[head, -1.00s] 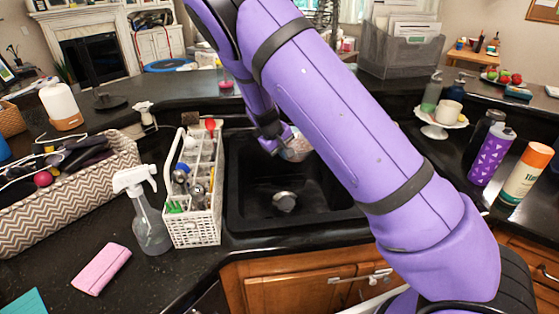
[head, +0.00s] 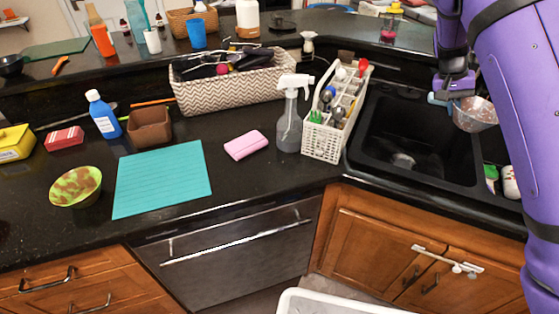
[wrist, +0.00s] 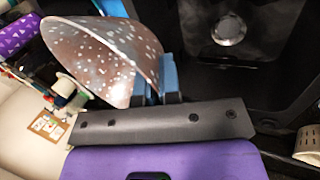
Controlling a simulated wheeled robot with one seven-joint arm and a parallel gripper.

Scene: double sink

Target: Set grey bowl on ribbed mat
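The grey bowl (head: 477,115), speckled with pale dots, is held over the right part of the sink. In the wrist view the bowl (wrist: 100,52) is tilted on its side, with its rim between the blue fingertips of my gripper (wrist: 156,82). In the head view my gripper (head: 440,98) is at the bowl's left edge, shut on it. The teal ribbed mat (head: 160,181) lies flat and empty on the counter at the left.
A green-brown bowl (head: 76,187) stands left of the mat, and a brown square container (head: 149,127) behind it. A pink sponge (head: 246,145), spray bottle (head: 289,115) and white utensil caddy (head: 324,140) stand between mat and sink (head: 414,135).

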